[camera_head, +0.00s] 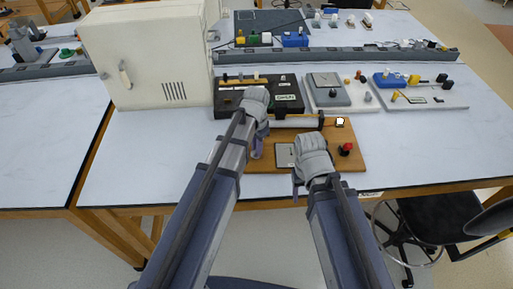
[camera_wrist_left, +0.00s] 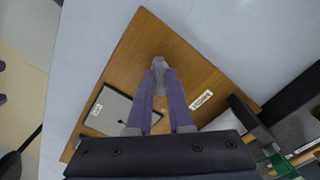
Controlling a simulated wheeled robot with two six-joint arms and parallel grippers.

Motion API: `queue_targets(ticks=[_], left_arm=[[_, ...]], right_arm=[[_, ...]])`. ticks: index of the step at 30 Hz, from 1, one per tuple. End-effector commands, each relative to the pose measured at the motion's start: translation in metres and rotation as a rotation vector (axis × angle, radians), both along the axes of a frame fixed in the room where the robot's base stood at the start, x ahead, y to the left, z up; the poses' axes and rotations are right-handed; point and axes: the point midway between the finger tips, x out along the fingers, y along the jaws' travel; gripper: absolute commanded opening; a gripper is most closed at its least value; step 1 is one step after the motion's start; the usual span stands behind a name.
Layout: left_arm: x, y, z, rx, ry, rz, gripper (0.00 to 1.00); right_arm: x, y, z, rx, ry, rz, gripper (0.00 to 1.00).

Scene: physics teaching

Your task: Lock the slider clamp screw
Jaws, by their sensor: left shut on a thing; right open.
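The wooden board apparatus (camera_head: 355,172) lies near the front edge of the table; in the left wrist view its board (camera_wrist_left: 190,72) shows from above. My left gripper (camera_head: 257,153) is low over the board's left part. In the left wrist view my left gripper (camera_wrist_left: 160,78) has its purple fingers closed on a small grey piece (camera_wrist_left: 159,62). I cannot tell for sure whether this is the slider clamp screw. My right gripper (camera_head: 297,190) is open at the board's front edge, its fingers partly hidden by its wrist.
A grey plate (camera_head: 285,155) and a red knob (camera_head: 346,148) sit on the board. A black box (camera_head: 288,92) is behind it, with a white cabinet (camera_head: 150,55) at left. Other kits (camera_head: 420,88) stand at right. The table's front left is clear.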

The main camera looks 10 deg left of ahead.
Motion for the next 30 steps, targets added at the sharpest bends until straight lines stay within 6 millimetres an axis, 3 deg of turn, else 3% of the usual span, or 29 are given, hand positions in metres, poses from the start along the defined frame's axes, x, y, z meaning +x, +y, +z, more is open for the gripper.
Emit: queue_targets(ticks=[18, 30], left_arm=[[-0.0001, 0.0, 0.0, 0.0, 0.0, -0.539, 0.0], [-0.0001, 0.0, 0.0, 0.0, 0.0, -0.716, 0.0]], right_arm=[[0.0, 0.0, 0.0, 0.0, 0.0, 0.0, 0.61], [0.0, 0.0, 0.0, 0.0, 0.0, 0.0, 0.61]])
